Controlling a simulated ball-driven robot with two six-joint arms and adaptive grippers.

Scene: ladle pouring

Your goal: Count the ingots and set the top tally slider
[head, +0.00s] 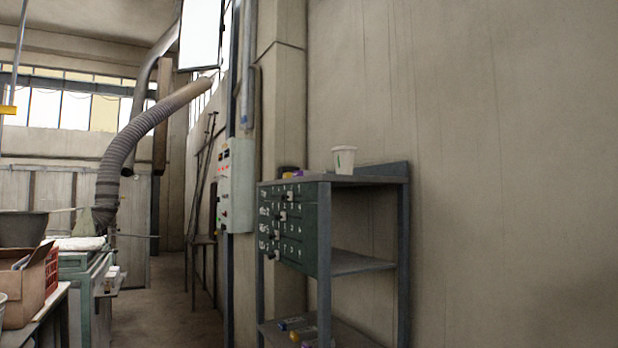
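A dark green tally board (294,241) hangs on the near left side of a grey metal shelf unit. It bears rows of white numbers with row labels at the left, too small to read surely. Several small light slider knobs show on it. One near the top (283,193) stands left of the middle, and another (283,215) is a little lower. Which knob belongs to which row is hard to tell. I cannot make out any ingots for certain. Neither of my grippers is in view.
The shelf unit (370,180) stands against a bare wall, with a white cup (344,159) on top and small coloured items (296,324) low down. A control box (237,185) is behind it. A workbench with a cardboard box (22,290) is at left. Floor (165,310) between is clear.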

